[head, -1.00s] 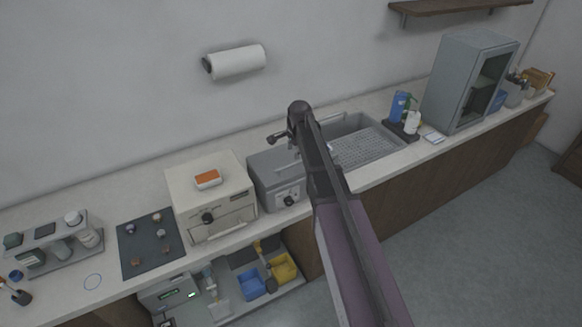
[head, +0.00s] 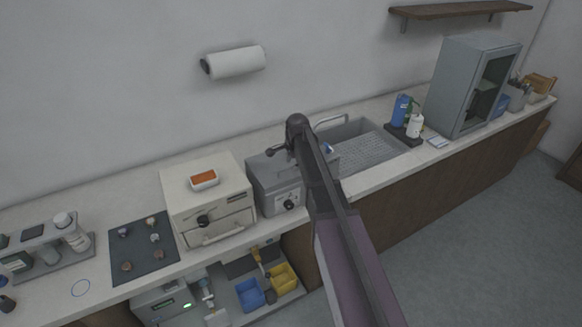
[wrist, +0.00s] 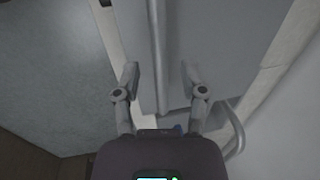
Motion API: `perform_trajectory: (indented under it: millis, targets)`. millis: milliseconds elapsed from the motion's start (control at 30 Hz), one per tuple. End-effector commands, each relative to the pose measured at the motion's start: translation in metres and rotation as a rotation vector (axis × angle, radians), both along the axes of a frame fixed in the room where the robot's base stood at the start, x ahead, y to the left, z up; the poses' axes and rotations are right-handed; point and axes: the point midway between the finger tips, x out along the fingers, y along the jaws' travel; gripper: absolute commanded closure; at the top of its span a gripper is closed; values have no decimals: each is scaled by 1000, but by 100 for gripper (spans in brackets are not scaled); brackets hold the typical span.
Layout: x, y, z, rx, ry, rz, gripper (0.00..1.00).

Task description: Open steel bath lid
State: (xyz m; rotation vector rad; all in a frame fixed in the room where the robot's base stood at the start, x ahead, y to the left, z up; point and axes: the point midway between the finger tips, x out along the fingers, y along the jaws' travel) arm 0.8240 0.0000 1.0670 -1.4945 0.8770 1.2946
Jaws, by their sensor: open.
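The steel bath (head: 276,196) is a grey box with a dark knob on its front, standing on the counter between the cream oven and the sink. My arm partly covers its top and right side in the head view. In the wrist view its grey lid (wrist: 215,45) fills the middle, with a long bar (wrist: 158,40) running across it. My gripper (wrist: 160,76) is open above the lid, its two fingers on either side of the bar and holding nothing. Whether the fingers touch the lid cannot be told.
The cream oven (head: 207,203) with an orange-topped tray on it stands close left of the bath. The sink (head: 368,151) with a curved tap (head: 331,119) is on the right; a curved tube (wrist: 237,130) shows near my gripper. The wall is behind.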

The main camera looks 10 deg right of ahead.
Motion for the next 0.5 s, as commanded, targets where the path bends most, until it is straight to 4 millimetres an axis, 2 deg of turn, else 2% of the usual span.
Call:
perform_trajectory:
  millis: [367, 400, 500]
  targets:
    - [0, 0, -2, 0, 0, 0, 46]
    - [0, 0, -2, 0, 0, 0, 49]
    - [0, 0, -2, 0, 0, 0, 79]
